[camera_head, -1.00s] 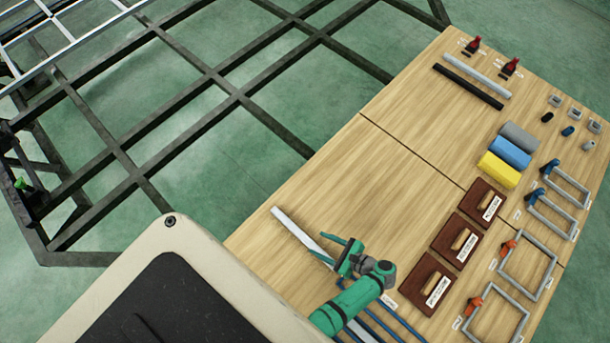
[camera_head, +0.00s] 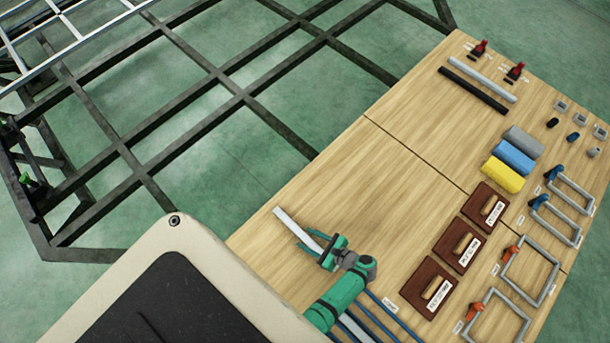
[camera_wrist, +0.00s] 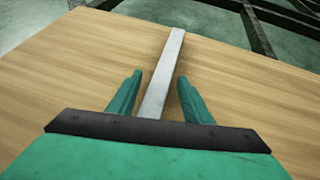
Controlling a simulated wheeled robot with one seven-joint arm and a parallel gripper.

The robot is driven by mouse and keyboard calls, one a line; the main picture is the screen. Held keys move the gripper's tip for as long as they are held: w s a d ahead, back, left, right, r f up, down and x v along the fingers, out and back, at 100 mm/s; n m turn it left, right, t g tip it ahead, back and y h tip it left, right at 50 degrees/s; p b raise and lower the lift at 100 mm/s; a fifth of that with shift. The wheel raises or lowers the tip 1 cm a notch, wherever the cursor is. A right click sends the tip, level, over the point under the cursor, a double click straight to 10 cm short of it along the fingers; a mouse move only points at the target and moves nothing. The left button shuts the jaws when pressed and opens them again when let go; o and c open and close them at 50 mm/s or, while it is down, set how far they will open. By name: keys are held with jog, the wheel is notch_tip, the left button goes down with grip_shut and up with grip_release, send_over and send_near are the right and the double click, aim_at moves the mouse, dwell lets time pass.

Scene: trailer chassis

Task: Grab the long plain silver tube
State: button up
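A long, plain silver tube (camera_head: 290,220) lies on the wooden table near its left edge, partly hidden under my gripper and arm. In the wrist view the tube (camera_wrist: 167,68) runs lengthwise between my fingers and away toward the table's far edge. My gripper (camera_head: 322,243) is over the tube in the head view. In the wrist view my gripper (camera_wrist: 159,78) is open, with one finger on each side of the tube and gaps beside it. Whether the fingers are low enough to flank it cannot be told.
Blue rods (camera_head: 392,315) lie to the right of my arm. Brown blocks with handles (camera_head: 458,246) stand further right. A shorter grey tube (camera_head: 482,78) and a black one (camera_head: 472,90) lie at the far end. The table's middle (camera_head: 385,185) is clear.

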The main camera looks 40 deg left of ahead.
grip_shut()
